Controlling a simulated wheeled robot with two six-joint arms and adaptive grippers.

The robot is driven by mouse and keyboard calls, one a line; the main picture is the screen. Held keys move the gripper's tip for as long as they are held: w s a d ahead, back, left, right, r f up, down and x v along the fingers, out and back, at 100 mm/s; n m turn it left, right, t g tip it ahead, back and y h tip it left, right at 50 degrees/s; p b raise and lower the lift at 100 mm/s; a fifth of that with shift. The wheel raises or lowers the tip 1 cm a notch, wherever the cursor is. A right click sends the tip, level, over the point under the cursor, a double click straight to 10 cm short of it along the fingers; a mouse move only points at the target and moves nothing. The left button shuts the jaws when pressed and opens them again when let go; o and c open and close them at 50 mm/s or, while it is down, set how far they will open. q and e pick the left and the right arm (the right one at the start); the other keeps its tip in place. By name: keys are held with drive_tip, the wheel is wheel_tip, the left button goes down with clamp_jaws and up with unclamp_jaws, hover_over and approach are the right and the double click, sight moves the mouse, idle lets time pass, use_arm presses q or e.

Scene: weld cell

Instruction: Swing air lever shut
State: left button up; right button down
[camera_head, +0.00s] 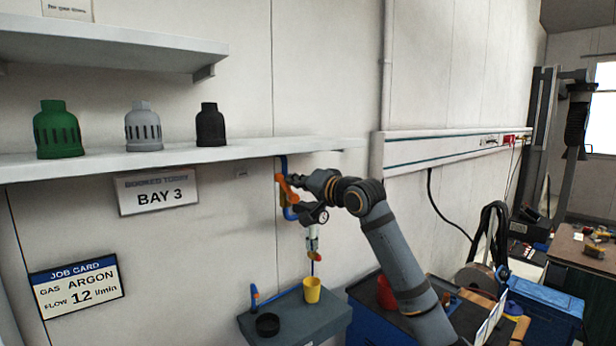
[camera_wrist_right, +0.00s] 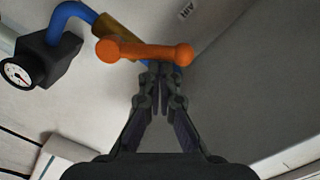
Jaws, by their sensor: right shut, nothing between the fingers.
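The air lever (camera_head: 286,189) is an orange bar with rounded ends, on a blue pipe against the wall below the shelf. In the head view it slants from upper left to lower right. In the right wrist view the lever (camera_wrist_right: 145,51) runs nearly level across the top, over a brass-coloured valve body (camera_wrist_right: 112,32). My right gripper (camera_wrist_right: 160,68) is shut and empty, its fingertips just below the lever near its right end. I cannot tell whether they touch it. In the head view the right gripper (camera_head: 297,181) is small beside the lever. My left gripper is not in view.
A dark pressure gauge (camera_head: 320,215) hangs close below the right gripper; the blue pipe (camera_wrist_right: 72,10) bends above it in the wrist view. The shelf (camera_head: 150,160) with green, grey and black caps runs just above. A yellow cup (camera_head: 312,290) stands on a grey cabinet below.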

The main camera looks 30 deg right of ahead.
drive_tip(key=a+n+p, duration=0.1)
drive_tip(key=n, duration=0.1)
drive_tip(key=a+f+n, duration=0.1)
drive_tip(key=n, duration=0.2)
drive_tip(key=shift+s+a+f+p, duration=0.1)
drive_tip(key=shift+a+f+p, duration=0.1)
drive_tip(key=shift+a+p, duration=0.15)
drive_tip(key=f+n, duration=0.1)
drive_tip(key=a+f+n, duration=0.1)
drive_tip(key=n, duration=0.1)
drive_tip(key=shift+a+n+h+p, duration=0.1)
drive_tip(key=shift+n+h+p, duration=0.2)
drive_tip(key=shift+p, duration=0.1)
drive_tip(key=shift+f, duration=0.15)
